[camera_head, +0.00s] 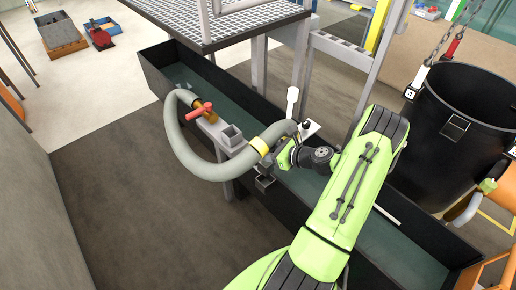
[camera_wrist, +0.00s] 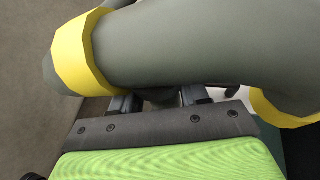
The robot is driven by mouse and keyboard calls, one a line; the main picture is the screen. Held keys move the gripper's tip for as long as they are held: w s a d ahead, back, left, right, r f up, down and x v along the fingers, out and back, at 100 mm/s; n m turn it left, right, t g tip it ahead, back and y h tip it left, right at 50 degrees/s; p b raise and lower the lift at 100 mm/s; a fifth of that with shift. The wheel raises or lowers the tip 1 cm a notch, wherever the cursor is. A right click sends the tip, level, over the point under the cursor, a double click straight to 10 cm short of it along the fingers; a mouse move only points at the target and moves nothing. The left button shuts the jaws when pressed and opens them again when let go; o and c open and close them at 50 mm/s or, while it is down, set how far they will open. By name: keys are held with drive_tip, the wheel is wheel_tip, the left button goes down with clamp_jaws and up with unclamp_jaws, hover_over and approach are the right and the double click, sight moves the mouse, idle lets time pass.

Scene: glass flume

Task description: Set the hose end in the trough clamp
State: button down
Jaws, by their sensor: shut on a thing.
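A thick grey hose (camera_head: 203,165) loops out from a brass fitting with a red valve handle (camera_head: 199,111) and curves back over the trough. It has a yellow band (camera_head: 259,145); the wrist view shows the hose (camera_wrist: 190,45) crossing close above my gripper, with yellow at both sides. My gripper (camera_head: 277,160) is shut on the hose just right of the band; its fingers (camera_wrist: 158,100) are partly hidden beneath it. A grey open bracket (camera_head: 231,136) and an upright white-handled lever (camera_head: 292,102) stand at the trough. I cannot tell which belongs to the clamp. The hose's tip is unclear.
The long dark trough (camera_head: 245,100) holds greenish water and runs diagonally below my arm. A grated platform (camera_head: 225,25) stands behind it. A black drum (camera_head: 465,130) hangs on chains at the right. The dark floor at left is clear.

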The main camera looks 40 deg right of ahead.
drive_tip(key=shift+w+d, duration=0.2)
drive_tip(key=shift+w, duration=0.05)
drive_tip(key=shift+s+f+b, duration=0.2)
drive_tip(key=shift+f+b, duration=0.25)
drive_tip(key=shift+b, duration=0.1)
drive_tip(key=b, duration=0.4)
hover_over(272, 171)
drive_tip(key=w, duration=0.2)
drive_tip(key=f, duration=0.4)
drive_tip(key=shift+w+a+f, duration=0.15)
drive_tip(key=shift+w+a, duration=0.05)
drive_tip(key=shift+a, duration=0.2)
drive_tip(key=shift+f+b, duration=1.15)
drive_tip(key=shift+f, duration=1.05)
drive_tip(key=shift+f, duration=0.5)
drive_tip(key=shift+c, duration=2.4)
unclamp_jaws()
drive_tip(key=shift+f, duration=0.1)
drive_tip(key=shift+s+f, duration=0.1)
drive_tip(key=shift+s, duration=0.05)
